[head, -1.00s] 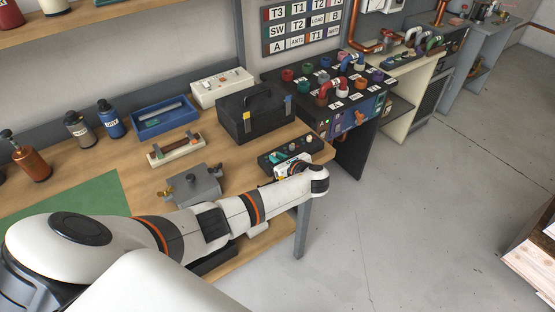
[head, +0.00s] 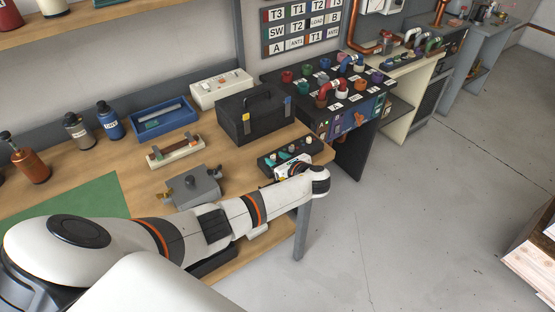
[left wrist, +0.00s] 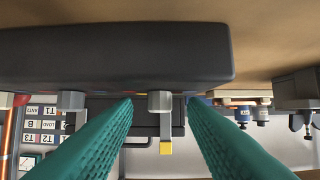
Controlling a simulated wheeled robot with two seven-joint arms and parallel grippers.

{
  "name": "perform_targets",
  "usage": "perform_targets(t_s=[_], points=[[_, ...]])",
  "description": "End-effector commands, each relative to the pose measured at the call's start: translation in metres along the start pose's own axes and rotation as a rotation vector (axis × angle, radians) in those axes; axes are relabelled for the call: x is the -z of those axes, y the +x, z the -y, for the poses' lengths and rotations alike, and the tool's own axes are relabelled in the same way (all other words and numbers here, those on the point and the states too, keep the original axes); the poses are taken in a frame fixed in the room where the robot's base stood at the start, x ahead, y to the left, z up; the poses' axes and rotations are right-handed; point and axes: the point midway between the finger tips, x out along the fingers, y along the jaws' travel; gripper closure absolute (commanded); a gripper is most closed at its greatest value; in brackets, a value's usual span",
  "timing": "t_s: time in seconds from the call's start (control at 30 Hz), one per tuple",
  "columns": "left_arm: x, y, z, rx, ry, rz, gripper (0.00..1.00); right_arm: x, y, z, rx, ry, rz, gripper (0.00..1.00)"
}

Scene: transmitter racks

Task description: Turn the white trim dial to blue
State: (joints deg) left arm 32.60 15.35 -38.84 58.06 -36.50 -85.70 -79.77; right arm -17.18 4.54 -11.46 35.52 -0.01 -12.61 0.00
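A small dark control box (head: 269,156) with several pale knobs sits at the right end of the workbench. My left gripper (head: 278,162) is at its front side, partly hidden by my wrist. In the left wrist view the dark box fills the top of the upside-down picture. One pale grey knob (left wrist: 160,101) stands between the teal fingertips of my open left gripper (left wrist: 160,104), with a gap on either side. Another grey knob (left wrist: 70,101) is outside the fingers to the left. I cannot make out the colour marks or which way the dial points. My right gripper is out of view.
A black case (head: 252,117) with yellow and blue latches stands behind the control box. A grey metal box (head: 193,187) is to the left. The patch rack (head: 325,100) stands beyond the bench. The floor (head: 420,200) on the right is open.

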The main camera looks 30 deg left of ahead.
Motion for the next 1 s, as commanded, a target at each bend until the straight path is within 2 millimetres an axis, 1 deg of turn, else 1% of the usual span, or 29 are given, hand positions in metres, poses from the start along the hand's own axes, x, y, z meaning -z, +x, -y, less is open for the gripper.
perform_targets(t_s=[0.17, 0.4, 0.5, 0.6, 0.77, 1.0], points=[[-0.002, -0.023, -0.001, -0.004, -0.001, 0.002, 0.61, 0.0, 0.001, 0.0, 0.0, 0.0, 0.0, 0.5], [-0.002, -0.075, -0.001, -0.004, -0.002, 0.002, 0.61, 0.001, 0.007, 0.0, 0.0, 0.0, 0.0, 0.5], [-0.002, -0.093, -0.001, -0.004, -0.001, 0.002, 0.61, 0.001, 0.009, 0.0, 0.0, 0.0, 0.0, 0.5], [-0.001, -0.106, -0.001, -0.002, -0.001, 0.002, 0.61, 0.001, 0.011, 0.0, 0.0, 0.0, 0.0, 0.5], [0.0, -0.116, 0.0, 0.0, 0.0, 0.0, 0.61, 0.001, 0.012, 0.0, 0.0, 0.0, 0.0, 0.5], [0.0, -0.117, 0.0, 0.0, 0.0, 0.0, 0.61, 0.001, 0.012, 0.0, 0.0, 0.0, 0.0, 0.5]])
